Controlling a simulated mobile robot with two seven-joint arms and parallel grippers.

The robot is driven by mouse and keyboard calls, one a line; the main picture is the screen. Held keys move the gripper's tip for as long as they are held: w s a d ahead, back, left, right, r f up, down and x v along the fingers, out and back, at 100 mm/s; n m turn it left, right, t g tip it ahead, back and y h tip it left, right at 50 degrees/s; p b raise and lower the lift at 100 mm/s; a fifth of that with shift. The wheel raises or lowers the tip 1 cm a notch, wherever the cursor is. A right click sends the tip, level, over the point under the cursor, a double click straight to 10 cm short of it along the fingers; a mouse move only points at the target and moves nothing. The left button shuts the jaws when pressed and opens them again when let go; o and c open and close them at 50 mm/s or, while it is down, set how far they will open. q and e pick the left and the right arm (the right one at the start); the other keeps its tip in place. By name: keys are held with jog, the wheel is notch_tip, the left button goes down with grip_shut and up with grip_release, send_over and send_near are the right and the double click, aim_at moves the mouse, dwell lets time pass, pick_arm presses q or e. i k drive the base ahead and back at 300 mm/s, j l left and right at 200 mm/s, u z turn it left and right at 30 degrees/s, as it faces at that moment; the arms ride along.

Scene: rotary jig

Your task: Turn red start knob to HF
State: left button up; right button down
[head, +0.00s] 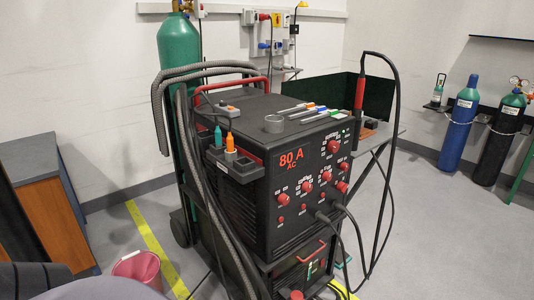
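The black welding machine (300,225) stands on a cart, and its front panel faces right and toward me. The panel carries several red knobs: an upper one (334,146), a left one (307,186), a middle one (326,177), and others to the right and below. Small white labels surround them. The lettering is too small to read, so I cannot tell which knob is the start knob, where HF is, or where any knob points. The panel reads "80 A AC" in red. Neither of my grippers is in view.
Dark cables (352,225) hang from the panel's lower front, and a torch (360,92) stands at its right with a looping cable. Grey hoses (200,215) run down the left side. A pink bucket (138,268) sits on the floor. Open floor lies to the right.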

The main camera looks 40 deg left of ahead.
aim_at(345, 167)
jog(key=u, duration=1.5)
jog(key=i+l, duration=0.2)
jog(key=l, duration=0.2)
jog(key=i+l, duration=0.2)
jog(key=l, duration=0.25)
jog(key=i+l+u, duration=0.1)
jog(key=i+l, duration=0.15)
jog(key=l, duration=0.15)
jog(key=i+l, duration=0.2)
jog(key=l, duration=0.2)
jog(key=i+l, duration=0.2)
jog(key=l, duration=0.25)
jog(key=i+l+u, duration=0.1)
jog(key=l, duration=0.35)
jog(key=i+l, duration=0.25)
jog(key=l, duration=0.2)
jog(key=i+l, duration=0.2)
jog(key=l, duration=0.2)
